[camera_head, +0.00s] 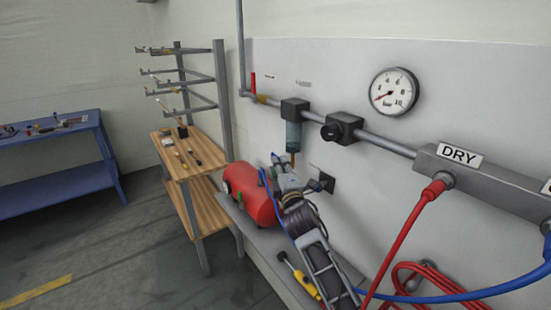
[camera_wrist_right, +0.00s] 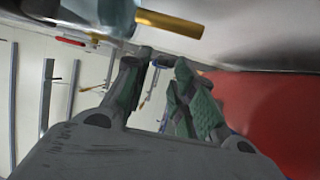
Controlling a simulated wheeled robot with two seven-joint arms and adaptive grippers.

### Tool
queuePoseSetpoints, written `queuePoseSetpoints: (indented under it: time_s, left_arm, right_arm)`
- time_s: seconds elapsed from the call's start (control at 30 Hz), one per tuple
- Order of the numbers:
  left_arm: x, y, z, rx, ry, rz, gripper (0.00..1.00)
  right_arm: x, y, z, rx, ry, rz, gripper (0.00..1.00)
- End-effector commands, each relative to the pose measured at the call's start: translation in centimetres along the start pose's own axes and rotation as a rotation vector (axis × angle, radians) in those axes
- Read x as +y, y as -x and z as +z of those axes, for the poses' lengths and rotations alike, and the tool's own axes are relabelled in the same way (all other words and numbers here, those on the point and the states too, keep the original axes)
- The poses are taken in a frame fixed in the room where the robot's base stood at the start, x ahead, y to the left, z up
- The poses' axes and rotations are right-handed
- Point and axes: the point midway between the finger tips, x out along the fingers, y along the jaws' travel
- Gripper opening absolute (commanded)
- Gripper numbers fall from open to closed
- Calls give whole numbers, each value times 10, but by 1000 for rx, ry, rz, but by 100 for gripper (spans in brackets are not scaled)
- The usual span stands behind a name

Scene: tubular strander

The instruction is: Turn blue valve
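I cannot make out a blue valve for certain in either view. A thin blue hose (camera_head: 265,180) runs beside my right gripper and along my right arm. My right gripper (camera_head: 279,167) is in front of the wall, just beyond the red tank and below the filter bowl (camera_head: 292,135) with its brass tip. In the right wrist view the gripper's green-padded fingers (camera_wrist_right: 161,58) stand apart, with nothing clearly held between them. The brass tip (camera_wrist_right: 168,21) is close above them. What lies behind the fingers is partly hidden. My left gripper is not in view.
The red tank (camera_head: 257,197) sits on a grey bench. A red lever (camera_head: 253,82) is on the wall pipe, with a gauge (camera_head: 394,91) to the right. The DRY manifold (camera_head: 480,180) carries red and blue hoses. A yellow-handled tool (camera_head: 305,282) lies near my forearm.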

Motion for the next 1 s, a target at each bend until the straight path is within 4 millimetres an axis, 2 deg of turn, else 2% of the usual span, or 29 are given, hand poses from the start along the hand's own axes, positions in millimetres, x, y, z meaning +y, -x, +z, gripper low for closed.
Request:
queuePoseSetpoints:
  time_s: [0.23, 0.5, 0.73, 1.0]
  left_arm:
    - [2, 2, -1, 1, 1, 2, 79]
    - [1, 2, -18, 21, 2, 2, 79]
    - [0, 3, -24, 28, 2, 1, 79]
    - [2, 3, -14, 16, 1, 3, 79]
  right_arm:
    - [1, -23, 0, 0, 0, 0, 26]
    - [0, -43, 0, -1, 0, -1, 26]
    - [0, -51, 0, 0, 0, 0, 26]
    - [0, -52, 0, 0, 0, 0, 26]
